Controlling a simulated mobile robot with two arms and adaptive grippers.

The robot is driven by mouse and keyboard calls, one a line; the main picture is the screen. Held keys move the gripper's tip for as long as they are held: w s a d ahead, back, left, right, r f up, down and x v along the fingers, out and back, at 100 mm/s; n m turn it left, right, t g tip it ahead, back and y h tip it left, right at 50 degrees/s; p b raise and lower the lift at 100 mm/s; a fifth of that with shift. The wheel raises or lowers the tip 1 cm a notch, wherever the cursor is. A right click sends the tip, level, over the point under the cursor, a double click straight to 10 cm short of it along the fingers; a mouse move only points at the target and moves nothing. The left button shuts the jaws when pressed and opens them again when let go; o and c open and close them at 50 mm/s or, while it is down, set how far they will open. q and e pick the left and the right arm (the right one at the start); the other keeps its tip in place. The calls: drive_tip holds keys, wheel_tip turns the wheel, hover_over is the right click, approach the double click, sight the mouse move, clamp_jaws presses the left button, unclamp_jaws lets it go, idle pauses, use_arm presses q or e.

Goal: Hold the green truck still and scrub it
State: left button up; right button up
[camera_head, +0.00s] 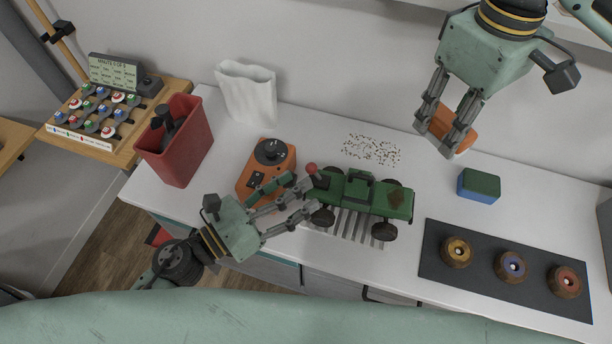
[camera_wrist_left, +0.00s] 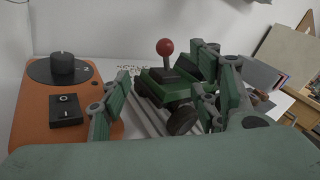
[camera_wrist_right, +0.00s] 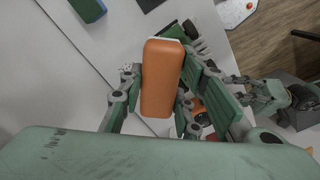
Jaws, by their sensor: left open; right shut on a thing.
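The green truck (camera_head: 355,190) stands on a grate (camera_head: 345,224) at the middle of the counter. It has dark wheels, a brown patch on its right end and a red-knobbed lever (camera_head: 311,170) at its left end; the lever also shows in the left wrist view (camera_wrist_left: 165,56). My left gripper (camera_head: 304,196) is open at the truck's left end, its fingers near the lever; I cannot tell whether they touch. My right gripper (camera_head: 445,132) is shut on an orange brush (camera_head: 452,127) with a pale underside, above the counter, right of and apart from the truck.
An orange control box (camera_head: 266,168) with a black knob sits just left of the truck. Speckled bits (camera_head: 372,150) lie behind it. A green-and-blue sponge (camera_head: 479,186) and a dark mat (camera_head: 490,290) with three wheels are to the right. A red bin (camera_head: 178,150) stands far left.

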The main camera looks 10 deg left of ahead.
use_arm(q)
drive_tip(key=shift+x, duration=2.25)
clamp_jaws()
